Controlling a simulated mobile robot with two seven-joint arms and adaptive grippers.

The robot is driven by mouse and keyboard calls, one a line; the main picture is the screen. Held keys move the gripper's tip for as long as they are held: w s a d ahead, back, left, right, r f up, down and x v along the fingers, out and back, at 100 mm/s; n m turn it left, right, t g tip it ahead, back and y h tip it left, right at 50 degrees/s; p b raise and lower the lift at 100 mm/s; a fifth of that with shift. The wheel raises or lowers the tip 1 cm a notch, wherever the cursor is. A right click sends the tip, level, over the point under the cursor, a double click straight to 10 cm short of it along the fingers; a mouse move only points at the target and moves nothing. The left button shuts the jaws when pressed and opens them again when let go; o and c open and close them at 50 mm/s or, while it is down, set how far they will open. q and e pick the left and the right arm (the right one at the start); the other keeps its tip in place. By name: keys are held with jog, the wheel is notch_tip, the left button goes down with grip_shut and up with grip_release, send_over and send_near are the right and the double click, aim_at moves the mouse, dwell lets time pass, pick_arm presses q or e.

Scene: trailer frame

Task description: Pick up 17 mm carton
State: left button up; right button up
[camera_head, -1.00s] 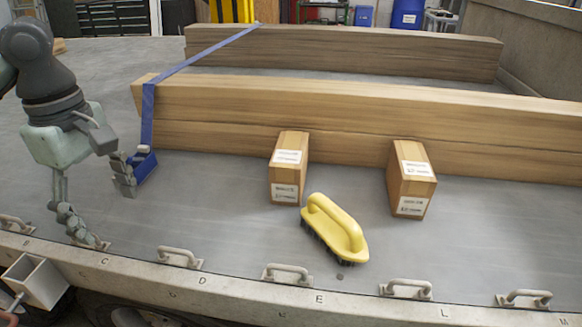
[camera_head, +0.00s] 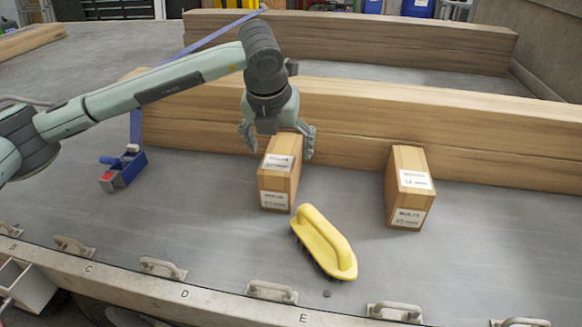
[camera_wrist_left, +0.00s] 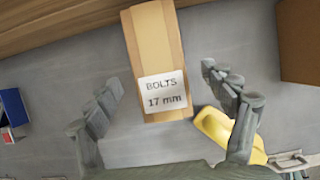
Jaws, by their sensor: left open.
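The 17 mm carton (camera_head: 279,185) is a brown box with white labels, upright on the grey trailer bed in front of the long timber beam. In the left wrist view its label (camera_wrist_left: 163,91) reads "BOLTS 17 mm". My left gripper (camera_head: 279,142) is open above the carton's back part, one finger on each side. In the left wrist view the open fingers (camera_wrist_left: 175,105) flank the carton, with gaps on both sides and no contact visible. A second similar carton (camera_head: 408,188) stands to the right; its label is too small to read. My right gripper is not in view.
A yellow brush (camera_head: 324,243) lies just in front of the carton, to its right. A blue strap ratchet (camera_head: 123,170) sits on the left. The timber beam (camera_head: 400,120) runs close behind the cartons. Metal handles (camera_head: 271,291) line the front edge.

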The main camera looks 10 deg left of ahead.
pick_arm(q)
jog(key=x, duration=0.4)
jog(key=b+x, duration=0.1)
jog(key=x, duration=0.1)
jog(key=shift+s+a+f, duration=0.1)
jog(key=shift+s+f, duration=0.1)
jog(key=shift+f, duration=0.35)
jog(key=shift+w+f, duration=0.2)
jog(key=shift+f, duration=0.1)
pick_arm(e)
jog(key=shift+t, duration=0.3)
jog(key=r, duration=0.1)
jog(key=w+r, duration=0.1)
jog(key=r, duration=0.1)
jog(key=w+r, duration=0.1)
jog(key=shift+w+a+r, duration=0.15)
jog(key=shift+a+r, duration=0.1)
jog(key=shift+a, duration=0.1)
pick_arm(q)
jog(key=c, duration=1.6)
jog(key=shift+r, duration=0.15)
jog(key=shift+c, duration=1.4)
